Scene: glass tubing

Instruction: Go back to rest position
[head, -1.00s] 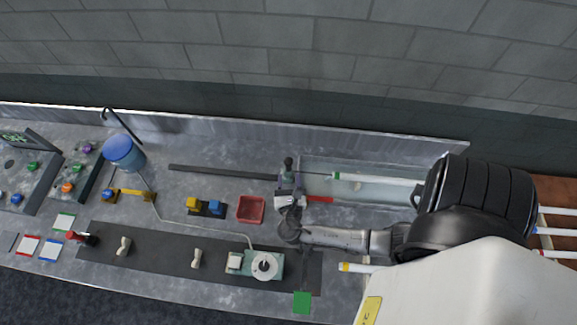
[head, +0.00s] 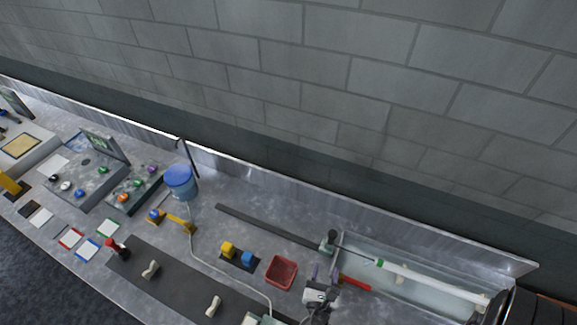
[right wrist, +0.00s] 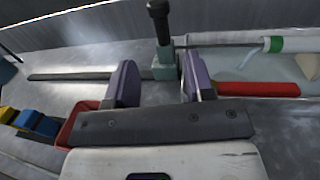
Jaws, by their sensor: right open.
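My right gripper (head: 323,275) is at the lower right of the head view, between the red bin and the glass trough. In the right wrist view my right gripper (right wrist: 153,85) shows two purple-grey fingers spread apart with nothing between them. A small green-grey block with a black knob (right wrist: 160,40) stands just beyond the fingers; it also shows in the head view (head: 328,242). A white tube with a green band (head: 430,281) lies along the trough. My left gripper is not in view.
A red bin (head: 281,272) is left of my right gripper, and a red bar (head: 355,282) lies to its right. A blue bucket (head: 180,182), yellow and blue blocks (head: 237,254) and a dark strip (head: 265,226) are on the metal bench. A wall runs behind.

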